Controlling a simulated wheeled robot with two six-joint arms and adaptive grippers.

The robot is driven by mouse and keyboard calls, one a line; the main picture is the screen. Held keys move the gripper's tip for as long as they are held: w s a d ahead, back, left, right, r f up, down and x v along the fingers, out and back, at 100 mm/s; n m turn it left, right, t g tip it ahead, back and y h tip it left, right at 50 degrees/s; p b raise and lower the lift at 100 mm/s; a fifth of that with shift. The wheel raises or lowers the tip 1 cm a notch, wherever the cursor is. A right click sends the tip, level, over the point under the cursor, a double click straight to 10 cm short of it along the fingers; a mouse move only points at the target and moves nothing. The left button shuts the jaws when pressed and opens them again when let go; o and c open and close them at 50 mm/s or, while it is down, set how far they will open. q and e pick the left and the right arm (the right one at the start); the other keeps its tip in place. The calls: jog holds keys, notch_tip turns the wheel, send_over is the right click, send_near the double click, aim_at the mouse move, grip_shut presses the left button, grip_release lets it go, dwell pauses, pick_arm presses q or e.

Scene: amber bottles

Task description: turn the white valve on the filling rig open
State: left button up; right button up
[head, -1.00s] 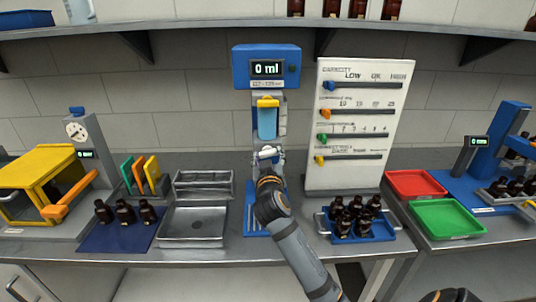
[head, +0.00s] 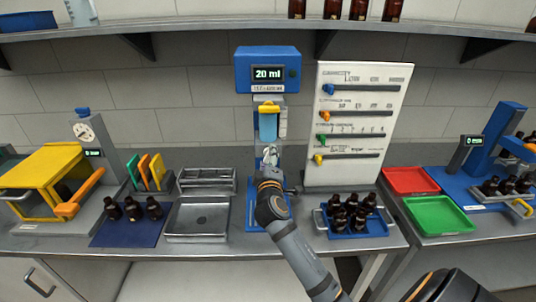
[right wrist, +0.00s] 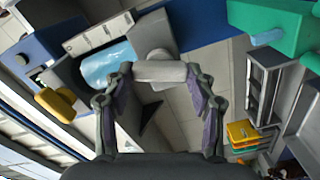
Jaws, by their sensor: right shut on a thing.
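The filling rig (head: 267,68) stands at the back middle of the bench, with a blue head whose display reads 20 ml. Below it hang a yellow cap and a reservoir of blue liquid (head: 268,126). The white valve (head: 269,150) sits under the reservoir and is mostly covered by my gripper in the head view. In the right wrist view the white valve handle (right wrist: 160,71) lies across between the fingertips. My right gripper (head: 269,163) is shut on it. The rig's outlet is hidden behind my right arm. My left gripper is not in view.
A blue tray (head: 350,234) of amber bottles and a white slider board (head: 360,85) stand right. Red (head: 410,180) and green (head: 440,214) trays lie farther right.

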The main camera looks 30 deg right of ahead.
jog(key=shift+n+p, duration=0.7)
jog(key=shift+n, duration=0.6)
jog(key=o, duration=0.8)
jog(key=shift+c, duration=0.2)
jog(key=o, duration=0.4)
jog(key=shift+d+f, duration=0.1)
jog(key=shift+d, duration=0.05)
